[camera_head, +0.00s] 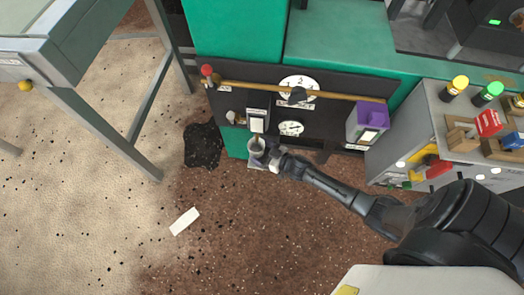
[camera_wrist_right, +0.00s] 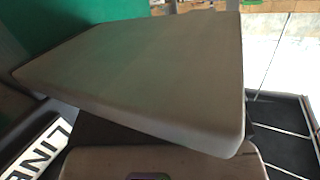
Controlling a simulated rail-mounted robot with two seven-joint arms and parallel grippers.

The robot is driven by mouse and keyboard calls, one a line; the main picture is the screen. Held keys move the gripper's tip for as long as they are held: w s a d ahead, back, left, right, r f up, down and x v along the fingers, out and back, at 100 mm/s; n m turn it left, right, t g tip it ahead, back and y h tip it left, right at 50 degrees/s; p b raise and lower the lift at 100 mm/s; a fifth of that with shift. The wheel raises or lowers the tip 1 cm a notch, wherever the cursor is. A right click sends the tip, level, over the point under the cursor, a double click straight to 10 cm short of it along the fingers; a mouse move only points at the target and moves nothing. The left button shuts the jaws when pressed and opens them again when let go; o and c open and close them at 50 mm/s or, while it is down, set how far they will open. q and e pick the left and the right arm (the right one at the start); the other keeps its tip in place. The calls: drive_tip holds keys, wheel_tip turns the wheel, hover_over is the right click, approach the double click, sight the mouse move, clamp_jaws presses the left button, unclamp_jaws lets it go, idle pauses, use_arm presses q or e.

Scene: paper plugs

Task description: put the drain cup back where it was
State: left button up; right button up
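A small grey cup (camera_head: 256,146), which looks like the drain cup, is at the front of the dark machine panel, just under a white-labelled spout (camera_head: 257,121). My right gripper (camera_head: 270,158) is at the cup's lower right side, very close to it. Whether it touches or grips the cup cannot be told, and its fingers are too small to read. The right wrist view is filled by large, plain grey-brown surfaces close to the camera, with no clear cup. My left gripper is not in view.
A purple box (camera_head: 370,118) is at the right. A black spill (camera_head: 203,146) and a white slip (camera_head: 184,221) lie on the floor. A grey table (camera_head: 85,50) stands at left.

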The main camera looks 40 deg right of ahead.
drive_tip(key=shift+o, duration=0.2)
drive_tip(key=shift+r, duration=0.3)
drive_tip(key=shift+s+p, duration=0.35)
drive_tip(key=shift+p, duration=0.05)
drive_tip(key=p+v, duration=0.4)
drive_tip(key=v, duration=0.6)
drive_tip(key=s+a+r+g+h, duration=0.3)
drive_tip(key=s+a+r+g, duration=0.8)
drive_tip(key=s+r, duration=0.3)
drive_tip(key=shift+a+r+m+g+h, duration=0.3)
drive_tip(key=shift+a+r+m+g, duration=0.1)
drive_tip(key=shift+r, duration=0.35)
drive_tip(key=shift+s, duration=0.15)
